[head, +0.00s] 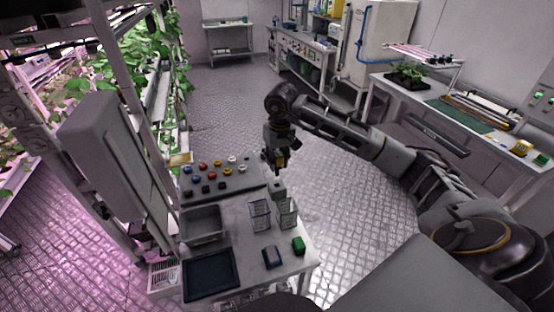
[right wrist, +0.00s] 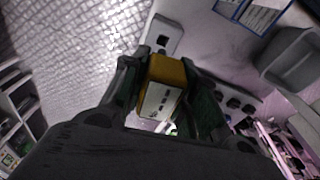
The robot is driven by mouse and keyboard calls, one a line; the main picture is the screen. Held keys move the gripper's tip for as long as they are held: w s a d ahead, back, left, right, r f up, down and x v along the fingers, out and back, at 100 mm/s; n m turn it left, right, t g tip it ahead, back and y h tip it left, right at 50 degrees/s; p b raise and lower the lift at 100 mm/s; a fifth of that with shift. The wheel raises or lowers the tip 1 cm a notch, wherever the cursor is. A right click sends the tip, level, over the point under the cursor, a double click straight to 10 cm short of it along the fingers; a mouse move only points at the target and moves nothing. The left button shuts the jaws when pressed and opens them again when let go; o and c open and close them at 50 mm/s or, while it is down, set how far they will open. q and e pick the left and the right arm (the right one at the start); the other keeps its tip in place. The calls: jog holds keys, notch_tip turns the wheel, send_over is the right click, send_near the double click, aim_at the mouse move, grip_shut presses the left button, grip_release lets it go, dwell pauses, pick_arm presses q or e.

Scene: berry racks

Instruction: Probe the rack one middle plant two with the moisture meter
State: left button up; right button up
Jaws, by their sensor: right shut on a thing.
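My right gripper (head: 280,163) is shut on a yellow block-shaped tool with a pale face, which looks like the moisture meter (right wrist: 165,88). In the head view it is largely hidden by the fingers. The gripper is above the back right corner of the small table, just over a small grey holder (head: 278,187). The right wrist view shows the holder (right wrist: 166,36) with a dark square opening, beyond the meter. Leafy plants (head: 140,62) fill a rack (head: 142,100) at the left, well away from the gripper. I cannot tell which plant is middle plant two. My left gripper is not in view.
A grey cabinet (head: 115,165) stands beside the rack. The floor (head: 225,100) behind the table is clear.

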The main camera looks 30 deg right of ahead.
aim_at(277, 174)
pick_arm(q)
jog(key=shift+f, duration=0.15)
pick_arm(e)
jog(key=shift+f, duration=0.25)
jog(key=shift+f+b, duration=0.8)
jog(key=shift+f, duration=0.55)
jog(key=shift+f+b, duration=0.4)
jog(key=shift+f, duration=0.55)
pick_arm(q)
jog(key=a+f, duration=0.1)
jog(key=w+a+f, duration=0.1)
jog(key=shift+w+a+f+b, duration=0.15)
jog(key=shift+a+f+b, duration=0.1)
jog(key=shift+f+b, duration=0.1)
pick_arm(e)
jog(key=shift+f, duration=0.1)
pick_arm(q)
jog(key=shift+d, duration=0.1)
pick_arm(e)
jog(key=o, duration=1.1)
jog(key=shift+o, duration=0.2)
